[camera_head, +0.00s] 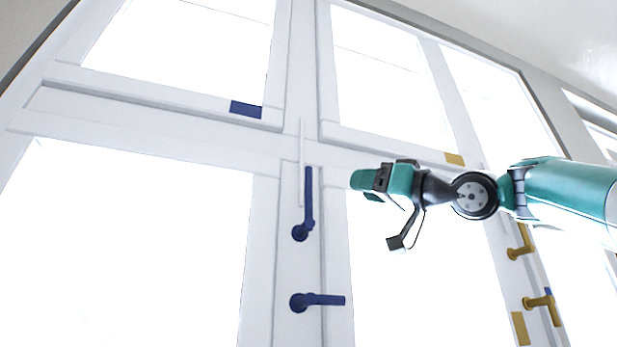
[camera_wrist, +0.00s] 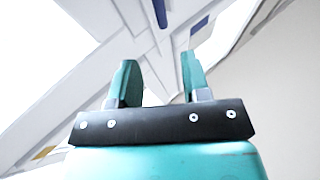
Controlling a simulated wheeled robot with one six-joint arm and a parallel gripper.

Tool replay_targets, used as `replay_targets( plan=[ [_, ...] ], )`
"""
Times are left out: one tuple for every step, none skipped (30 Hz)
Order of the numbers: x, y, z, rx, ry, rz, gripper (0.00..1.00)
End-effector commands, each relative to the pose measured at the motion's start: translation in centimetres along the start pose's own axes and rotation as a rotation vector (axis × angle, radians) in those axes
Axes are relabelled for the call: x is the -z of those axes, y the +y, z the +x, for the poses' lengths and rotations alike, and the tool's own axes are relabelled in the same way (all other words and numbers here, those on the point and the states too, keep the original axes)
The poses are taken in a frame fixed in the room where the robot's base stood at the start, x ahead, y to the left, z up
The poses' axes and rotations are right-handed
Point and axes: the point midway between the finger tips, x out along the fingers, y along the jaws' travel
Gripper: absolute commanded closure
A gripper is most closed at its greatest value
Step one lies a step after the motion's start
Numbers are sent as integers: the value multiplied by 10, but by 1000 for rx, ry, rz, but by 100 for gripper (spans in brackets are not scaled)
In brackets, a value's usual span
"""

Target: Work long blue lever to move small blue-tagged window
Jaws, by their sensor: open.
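The long blue lever (camera_head: 309,200) points up from its round base on the middle window post in the head view. A small blue tag (camera_head: 246,109) marks the lower frame of the upper left window (camera_head: 180,92), which looks shut. My gripper (camera_head: 363,187) is to the right of the long lever in the picture, pointing left, open and empty. No contact with the lever shows. In the wrist view my two teal fingers (camera_wrist: 158,85) stand apart with nothing between them. A blue bar (camera_wrist: 160,13) shows beyond them, at the top edge; I cannot tell surely which part it is.
A shorter blue lever (camera_head: 320,300) lies level below the long one. Yellow levers (camera_head: 521,242) and a yellow tag (camera_head: 454,159) are on the right. A thin white upright bar (camera_head: 302,160) stands just beside the long lever's tip.

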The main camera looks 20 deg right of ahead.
Motion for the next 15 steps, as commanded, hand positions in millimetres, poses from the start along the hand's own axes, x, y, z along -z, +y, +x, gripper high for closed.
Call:
replay_targets(
  plan=[
    [5, -2, 14, 7, -1, 6, 57],
    [6, -2, 21, 7, -1, 6, 57],
    [5, -2, 30, 7, -2, 6, 57],
    [5, -2, 36, 7, -3, 6, 57],
    [6, -2, 44, 7, -2, 7, 57],
    [6, -2, 53, 7, -2, 6, 57],
    [6, -2, 60, 6, -2, 6, 57],
    [5, -2, 67, 6, -4, 6, 57],
    [6, -2, 77, 6, -3, 6, 57],
    [6, -1, 83, 5, -3, 5, 57],
    [6, -2, 90, 5, -4, 5, 57],
    [6, -2, 99, 5, -4, 5, 57],
    [6, -1, 105, 3, -3, 3, 57],
    [6, -1, 111, 4, -3, 4, 57],
    [5, -1, 118, 3, -3, 3, 57]
  ],
)
